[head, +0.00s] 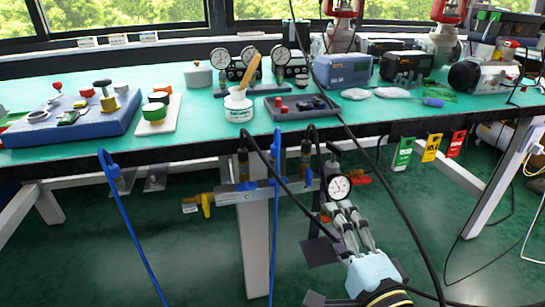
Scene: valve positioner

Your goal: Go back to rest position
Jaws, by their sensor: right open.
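My right gripper (341,212) reaches up from the bottom right, in front of the space under the bench. Its grey fingers are apart, with nothing visible between them. A round white pressure gauge (339,187) is just beyond the fingertips; I cannot tell whether they touch it. My left gripper is not in view.
The green-topped workbench (210,133) crosses the view, holding gauges, a white tub (238,107) and a blue instrument (343,70). A blue hose (130,225) and black cables (395,200) hang in front. Coloured tags (430,147) hang from its edge. Green floor (190,270) lies below.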

